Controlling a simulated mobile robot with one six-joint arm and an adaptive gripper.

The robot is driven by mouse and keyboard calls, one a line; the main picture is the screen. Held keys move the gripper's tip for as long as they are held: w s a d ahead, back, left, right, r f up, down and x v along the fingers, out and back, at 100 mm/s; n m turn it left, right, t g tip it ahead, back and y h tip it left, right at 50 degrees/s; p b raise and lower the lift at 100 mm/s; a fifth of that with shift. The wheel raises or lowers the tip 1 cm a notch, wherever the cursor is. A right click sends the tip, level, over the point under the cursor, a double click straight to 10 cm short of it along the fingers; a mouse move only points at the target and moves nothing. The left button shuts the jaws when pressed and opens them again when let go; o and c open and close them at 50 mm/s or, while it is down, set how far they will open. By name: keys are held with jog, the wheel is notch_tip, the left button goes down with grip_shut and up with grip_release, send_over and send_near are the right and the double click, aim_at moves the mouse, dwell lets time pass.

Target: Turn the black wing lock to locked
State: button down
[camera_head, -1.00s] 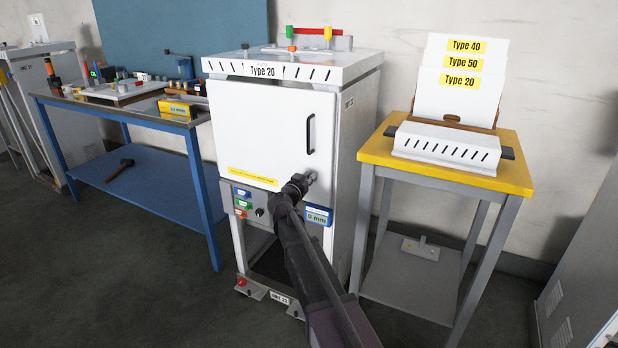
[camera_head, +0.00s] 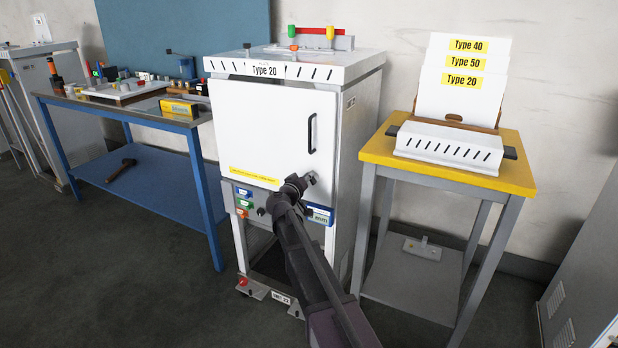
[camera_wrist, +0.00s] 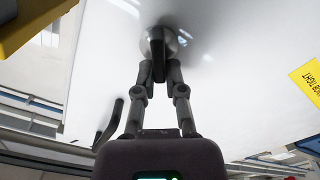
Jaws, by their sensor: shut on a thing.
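The black wing lock (camera_wrist: 158,46) is on the lower right of the white cabinet door (camera_head: 270,130). In the wrist view its dark wing stands across a round silver base on the door. My gripper (camera_wrist: 159,72) is shut on the wing, with one finger on each side of it. In the head view my gripper (camera_head: 308,181) is at the door's lower right corner, and my arm hides most of the lock. The door lies flat against the cabinet front.
A black door handle (camera_head: 311,133) is above the lock; it also shows in the wrist view (camera_wrist: 108,124). A small display (camera_head: 320,215) and coloured buttons (camera_head: 243,203) are below the door. A yellow-topped stand (camera_head: 510,178) is to the right, a blue workbench (camera_head: 150,112) to the left.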

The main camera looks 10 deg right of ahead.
jog(key=n, duration=0.3)
jog(key=f+n+b, duration=0.1)
jog(key=n, duration=0.6)
jog(key=shift+w+a+f+n, duration=0.2)
jog(key=shift+w+a+n, duration=0.1)
jog(key=shift+n, duration=0.1)
jog(key=c, duration=0.7)
grip_release()
jog(key=shift+s, duration=0.1)
jog(key=v, duration=1.2)
